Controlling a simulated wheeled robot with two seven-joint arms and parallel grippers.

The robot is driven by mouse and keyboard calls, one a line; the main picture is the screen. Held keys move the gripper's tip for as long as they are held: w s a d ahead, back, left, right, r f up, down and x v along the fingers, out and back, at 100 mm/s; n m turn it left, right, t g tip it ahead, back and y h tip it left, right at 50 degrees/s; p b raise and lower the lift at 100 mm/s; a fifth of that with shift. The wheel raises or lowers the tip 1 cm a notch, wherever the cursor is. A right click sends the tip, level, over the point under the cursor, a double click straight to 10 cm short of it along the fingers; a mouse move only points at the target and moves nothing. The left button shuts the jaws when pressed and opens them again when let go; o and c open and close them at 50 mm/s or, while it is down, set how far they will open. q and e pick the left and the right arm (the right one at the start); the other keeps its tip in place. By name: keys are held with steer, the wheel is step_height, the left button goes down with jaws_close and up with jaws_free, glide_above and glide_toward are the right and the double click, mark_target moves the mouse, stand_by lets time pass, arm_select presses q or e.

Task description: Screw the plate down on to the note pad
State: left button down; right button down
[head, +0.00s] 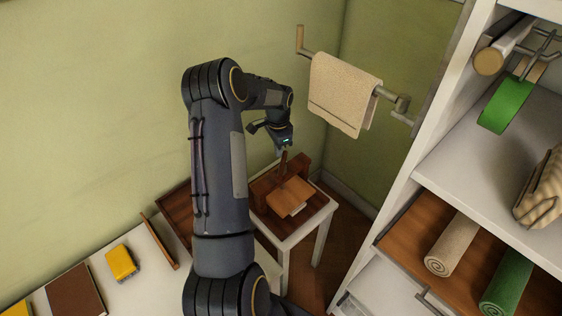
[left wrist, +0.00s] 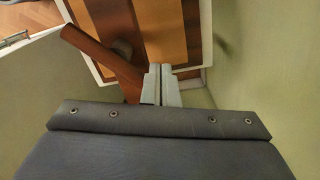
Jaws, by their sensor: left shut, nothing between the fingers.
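A wooden plate (head: 292,194) sits on the small white-framed table (head: 318,217). A pale edge, likely the note pad (head: 298,210), shows just under its front. An upright brown wooden piece (head: 283,164) rises at the plate. My left gripper (head: 285,148) points down just above this upright piece. In the left wrist view its fingers (left wrist: 160,84) are shut together and empty. A reddish-brown wooden bar (left wrist: 103,58) slants beside them, with a dull round part behind it. I cannot tell if the fingers touch the wood. My right gripper is out of view.
A beige towel (head: 340,92) hangs on a wall rail behind and right of the table. A white shelf unit (head: 398,190) stands to the right. A white surface (head: 150,285) with a yellow item (head: 122,263) is at lower left.

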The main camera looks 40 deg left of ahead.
arm_select(q)
steer(key=shift+w+d, duration=0.3)
steer(key=shift+w, duration=0.2)
steer(key=shift+w+d, duration=0.6)
steer(key=shift+d, duration=0.35)
steer(key=shift+w+d+b, duration=0.15)
steer(key=shift+d+b, duration=0.15)
steer(key=shift+d, duration=0.85)
